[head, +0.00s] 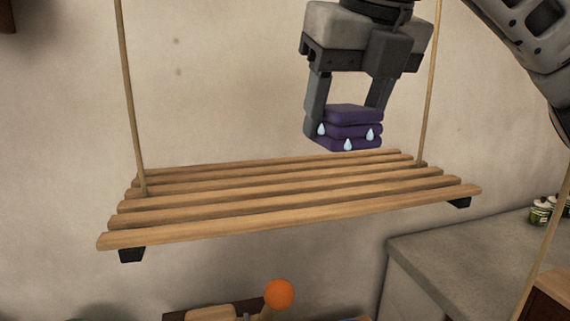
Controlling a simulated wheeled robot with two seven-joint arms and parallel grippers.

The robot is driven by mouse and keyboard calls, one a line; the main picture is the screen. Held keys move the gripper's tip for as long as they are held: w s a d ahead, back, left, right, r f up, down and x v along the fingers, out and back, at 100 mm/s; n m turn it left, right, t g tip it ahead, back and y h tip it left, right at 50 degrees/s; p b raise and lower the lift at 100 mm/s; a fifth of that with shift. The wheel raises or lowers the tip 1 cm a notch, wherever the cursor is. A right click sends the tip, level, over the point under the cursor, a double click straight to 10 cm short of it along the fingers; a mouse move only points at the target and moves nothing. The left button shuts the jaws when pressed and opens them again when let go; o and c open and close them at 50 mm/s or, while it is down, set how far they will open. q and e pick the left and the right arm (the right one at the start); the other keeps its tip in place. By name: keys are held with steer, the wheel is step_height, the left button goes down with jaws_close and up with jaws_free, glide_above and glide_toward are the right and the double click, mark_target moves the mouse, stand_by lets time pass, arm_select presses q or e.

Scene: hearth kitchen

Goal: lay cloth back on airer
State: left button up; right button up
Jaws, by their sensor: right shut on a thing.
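The airer (290,205) is a rack of several wooden slats hung on ropes in front of the wall. My right gripper (347,122) comes down from the top right and is shut on the purple folded cloth (352,130). The cloth is a stack of folds with pale blue drops on its front. It shows just above the far right part of the slats. I cannot tell whether its underside touches them. The slats in view are bare. My left gripper is not in view.
Ropes (128,80) run up from the airer on the left and right. A grey counter (470,250) stands at the lower right, with small jars (540,212) at its far end. An orange ball-shaped thing (279,294) is below the airer.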

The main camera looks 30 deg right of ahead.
steer(key=shift+w+d+r+m, duration=0.1)
steer(key=shift+r+m, duration=0.25)
steer(key=shift+m, duration=0.15)
steer(key=w+d+f, duration=0.1)
steer(key=w+f, duration=0.2)
steer(key=w, duration=0.1)
steer(key=w+d+f+b, duration=0.1)
steer(key=w+d+f, duration=0.1)
steer(key=w+f, duration=0.1)
steer(key=w+d+f, duration=0.1)
steer(key=w+f, duration=0.2)
steer(key=w, duration=0.2)
steer(key=shift+d, duration=0.25)
steer(key=shift+w+f, duration=0.15)
steer(key=shift+w, duration=0.05)
steer(key=f, duration=0.3)
steer(key=shift+w+d+f, duration=0.15)
steer(key=shift+w+f, duration=0.05)
steer(key=shift+w, duration=0.05)
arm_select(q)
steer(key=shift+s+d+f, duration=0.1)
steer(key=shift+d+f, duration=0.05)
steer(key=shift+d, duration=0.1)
arm_select(e)
steer(key=shift+f, duration=0.1)
